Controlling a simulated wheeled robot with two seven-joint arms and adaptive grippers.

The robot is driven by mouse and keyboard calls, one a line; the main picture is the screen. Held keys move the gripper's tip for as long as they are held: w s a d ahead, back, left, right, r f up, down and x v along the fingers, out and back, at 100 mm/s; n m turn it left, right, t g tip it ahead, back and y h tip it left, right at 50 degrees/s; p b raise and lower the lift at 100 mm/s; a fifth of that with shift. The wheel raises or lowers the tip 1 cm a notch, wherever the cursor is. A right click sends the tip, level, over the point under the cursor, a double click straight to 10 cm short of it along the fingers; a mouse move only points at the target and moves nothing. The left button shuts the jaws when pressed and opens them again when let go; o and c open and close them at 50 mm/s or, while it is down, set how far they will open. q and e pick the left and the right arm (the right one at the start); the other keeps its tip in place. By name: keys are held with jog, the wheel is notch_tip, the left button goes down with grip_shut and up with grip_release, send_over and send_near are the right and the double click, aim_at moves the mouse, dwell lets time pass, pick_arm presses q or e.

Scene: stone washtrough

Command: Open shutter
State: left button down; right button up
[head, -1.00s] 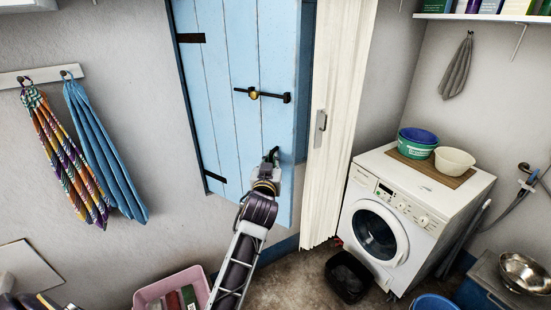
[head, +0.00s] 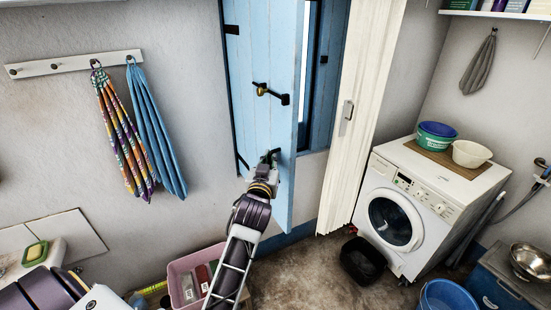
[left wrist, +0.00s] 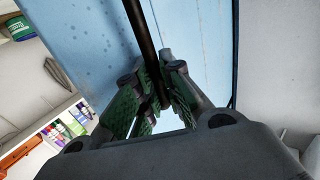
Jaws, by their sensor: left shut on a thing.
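The light blue plank shutter (head: 262,60) stands swung partly out from the wall, with black hinge straps at its left edge. A black latch bar with a brass knob (head: 261,89) sits at its middle. My left gripper (head: 268,160) is at the shutter's lower right part, shut on a dark handle bar. In the left wrist view the green-padded fingers (left wrist: 155,98) close around the dark bar (left wrist: 145,40), with the blue shutter (left wrist: 90,45) behind. The fingers hide the bar's lower end. My right gripper is not in view.
A white folding panel (head: 362,90) stands right of the opening, beside a washing machine (head: 400,215). A pink crate (head: 181,280) and a black bin (head: 361,260) are on the floor below. Towels (head: 150,125) hang on the left wall.

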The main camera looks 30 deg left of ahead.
pick_arm(q)
jog(key=shift+s+a+r, duration=0.2)
jog(key=shift+s+r, duration=0.1)
jog(key=shift+s, duration=0.05)
jog(key=c, duration=1.5)
grip_release()
jog(key=shift+a, duration=0.1)
jog(key=shift+c, duration=0.2)
